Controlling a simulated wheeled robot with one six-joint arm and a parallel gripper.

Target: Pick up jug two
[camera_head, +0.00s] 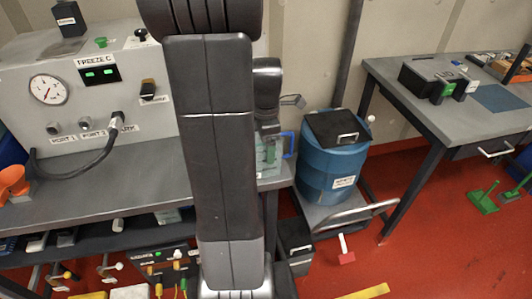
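A partly hidden clear, greenish container with a blue handle (289,146) stands at the right end of the grey workbench. It looks like a jug, but most of it is behind my arm and I cannot read any number on it. My arm runs down the middle of the view. A small grey part (293,101) juts out to the right of my wrist, above the blue handle, and seems to be part of my gripper. Whether its fingers are open or shut cannot be made out.
A grey machine (85,85) with a gauge and hose fills the left of the workbench (110,185). A blue drum (330,175) stands on a trolley right of the bench. A second table (435,95) holds a black case. Green tools lie on the red floor.

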